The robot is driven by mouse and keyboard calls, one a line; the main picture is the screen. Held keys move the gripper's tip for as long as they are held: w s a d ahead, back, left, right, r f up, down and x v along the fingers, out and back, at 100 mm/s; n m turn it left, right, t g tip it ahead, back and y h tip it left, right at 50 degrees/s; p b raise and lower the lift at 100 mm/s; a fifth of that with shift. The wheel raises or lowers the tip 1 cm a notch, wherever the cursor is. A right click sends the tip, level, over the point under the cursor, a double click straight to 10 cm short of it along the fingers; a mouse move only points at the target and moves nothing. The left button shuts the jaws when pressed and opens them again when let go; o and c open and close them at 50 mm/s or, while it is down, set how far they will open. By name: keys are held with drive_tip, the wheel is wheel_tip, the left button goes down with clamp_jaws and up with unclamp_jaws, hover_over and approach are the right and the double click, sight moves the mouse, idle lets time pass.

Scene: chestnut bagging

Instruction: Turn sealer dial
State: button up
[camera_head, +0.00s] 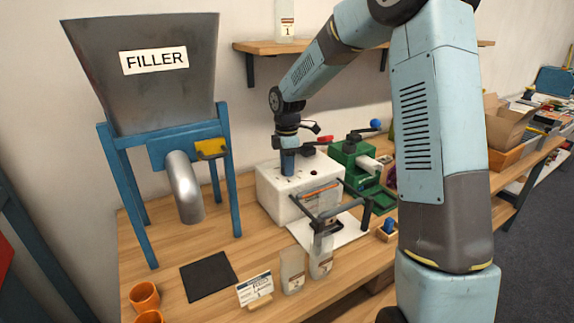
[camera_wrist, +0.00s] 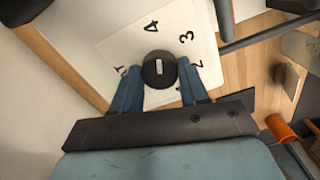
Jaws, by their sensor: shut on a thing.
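The sealer (camera_head: 268,193) is a white box on the wooden bench in the head view, with a dark bar frame at its front. Its dial (camera_wrist: 159,70) is a round black knob with a pale mark, seen from above in the wrist view. The numbers 4, 3 and 2 show on the white top (camera_wrist: 120,47) around it, and another is partly hidden. My gripper (camera_wrist: 160,78) points down, its blue fingers shut on the dial from both sides. In the head view my gripper (camera_head: 288,163) stands over the sealer's top and hides the dial.
A filler (camera_head: 145,85) with a spout stands at the left. A green machine (camera_head: 357,165) stands right behind the sealer. A wall shelf (camera_head: 262,47) hangs behind my arm.

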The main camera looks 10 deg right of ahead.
drive_tip(key=shift+w+n, duration=0.1)
drive_tip(key=shift+n, duration=0.5)
drive_tip(key=o, duration=1.1)
drive_tip(key=shift+c, duration=0.2)
drive_tip(key=shift+r, duration=0.1)
wheel_tip(320, 180, up, 14)
drive_tip(key=shift+f, duration=0.25)
